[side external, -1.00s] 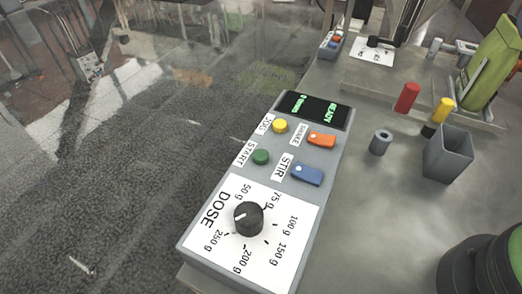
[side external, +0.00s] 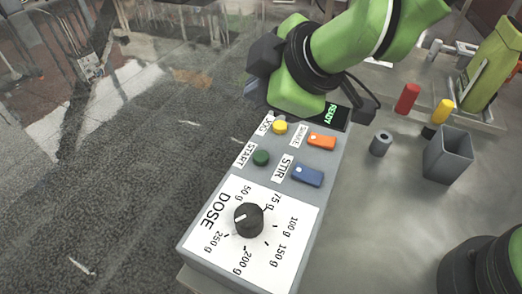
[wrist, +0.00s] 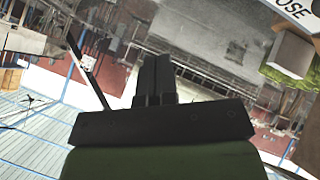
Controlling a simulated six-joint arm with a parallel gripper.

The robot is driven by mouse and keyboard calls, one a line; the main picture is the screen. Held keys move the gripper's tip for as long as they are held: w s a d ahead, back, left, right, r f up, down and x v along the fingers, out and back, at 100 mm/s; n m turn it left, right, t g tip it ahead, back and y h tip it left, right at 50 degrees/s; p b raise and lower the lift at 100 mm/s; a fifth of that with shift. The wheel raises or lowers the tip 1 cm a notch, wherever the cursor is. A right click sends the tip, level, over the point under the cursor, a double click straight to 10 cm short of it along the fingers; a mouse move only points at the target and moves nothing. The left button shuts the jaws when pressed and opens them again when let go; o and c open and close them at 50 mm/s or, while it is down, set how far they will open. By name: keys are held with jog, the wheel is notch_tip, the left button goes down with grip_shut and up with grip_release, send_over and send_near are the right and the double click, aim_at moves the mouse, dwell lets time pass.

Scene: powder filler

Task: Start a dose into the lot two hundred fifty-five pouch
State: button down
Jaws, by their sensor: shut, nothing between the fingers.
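A grey control box (side external: 205,250) carries a green START button (side external: 261,158), a yellow button (side external: 280,127), an orange rocker (side external: 321,141), a blue STIR rocker (side external: 307,175) and a black DOSE knob (side external: 248,219). The knob's white mark points left. The display (side external: 334,115) reads READY; the rest is covered by my arm. A green pouch (side external: 491,68) stands at the back right; no lot number is readable. My gripper (side external: 255,90) is beyond the box's far end, apart from the buttons. In the wrist view its fingers (wrist: 155,70) are shut and empty.
A red cylinder (side external: 407,97), a yellow cylinder (side external: 443,110), a small grey ring-shaped part (side external: 381,143) and an open grey square container (side external: 447,155) stand right of the box. A dark round thing with green (side external: 485,265) is at the lower right. Left of the box is open floor.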

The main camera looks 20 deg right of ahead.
aim_at(260, 158)
jog(key=shift+a+f, duration=0.15)
jog(key=shift+f, duration=0.1)
jog(key=shift+f, duration=4.4)
jog(key=shift+f, duration=0.4)
jog(key=shift+f, duration=0.4)
jog(key=shift+r, duration=0.85)
